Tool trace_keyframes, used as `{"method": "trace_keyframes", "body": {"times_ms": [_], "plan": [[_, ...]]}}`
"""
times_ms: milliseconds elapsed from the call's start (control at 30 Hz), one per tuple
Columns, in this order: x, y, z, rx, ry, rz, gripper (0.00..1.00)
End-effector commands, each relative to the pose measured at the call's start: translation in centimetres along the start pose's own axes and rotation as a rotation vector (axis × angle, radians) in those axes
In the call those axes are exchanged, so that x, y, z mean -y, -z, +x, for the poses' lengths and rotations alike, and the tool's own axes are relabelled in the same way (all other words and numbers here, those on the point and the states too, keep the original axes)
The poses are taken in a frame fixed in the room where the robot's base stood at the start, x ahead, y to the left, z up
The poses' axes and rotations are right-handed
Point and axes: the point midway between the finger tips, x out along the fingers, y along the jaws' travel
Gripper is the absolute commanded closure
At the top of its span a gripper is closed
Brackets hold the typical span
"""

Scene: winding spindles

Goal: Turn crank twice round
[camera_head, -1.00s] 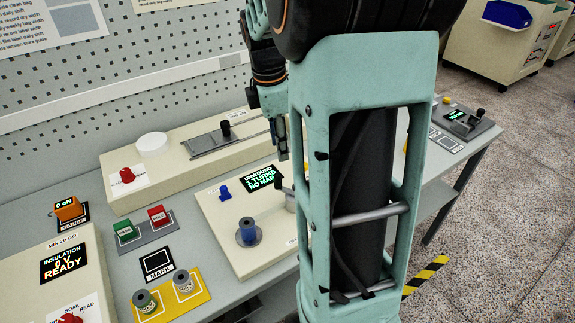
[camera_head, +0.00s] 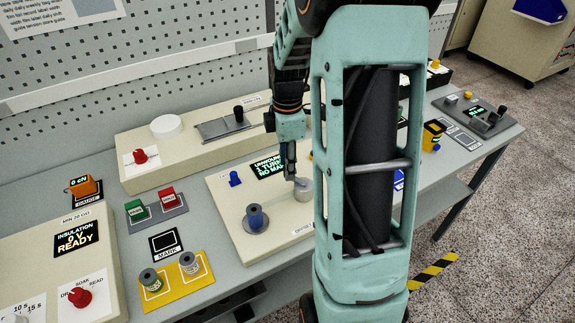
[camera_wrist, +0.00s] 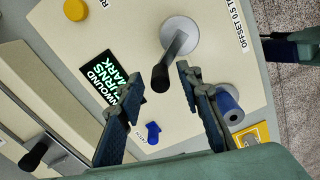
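The crank (camera_head: 303,188) is on the cream winding unit (camera_head: 222,192); my gripper partly covers it in the head view. In the wrist view it shows as a pale round hub (camera_wrist: 181,33) with a grey arm ending in a dark upright handle (camera_wrist: 161,78). My gripper (camera_head: 290,175) points down over the crank. Its fingers (camera_wrist: 160,76) are apart, with the handle between their tips and visible gaps on both sides. A spindle with a blue spool (camera_head: 256,218) stands left of the crank. The unit's display (camera_head: 268,167) shows green text about an unwound state, turns and no mark.
A small blue knob (camera_head: 235,178) sits on the same unit. Behind it is a long cream unit with a red knob (camera_head: 140,156) and a slide.

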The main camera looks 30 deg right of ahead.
Motion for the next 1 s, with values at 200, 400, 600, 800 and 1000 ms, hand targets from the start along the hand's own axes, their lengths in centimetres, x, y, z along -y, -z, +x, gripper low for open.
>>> {"method": "trace_keyframes", "body": {"times_ms": [200,400,600,800,1000], "plan": [[0.03,0.00,1.00,0.000,0.000,0.000,0.67],[0.02,0.00,0.99,0.000,0.000,0.000,0.67],[0.02,0.00,0.97,0.000,0.000,0.000,0.89],[0.02,0.00,0.96,0.000,0.000,0.000,1.00],[-0.05,-0.06,0.96,0.000,0.000,0.017,1.00]]}}
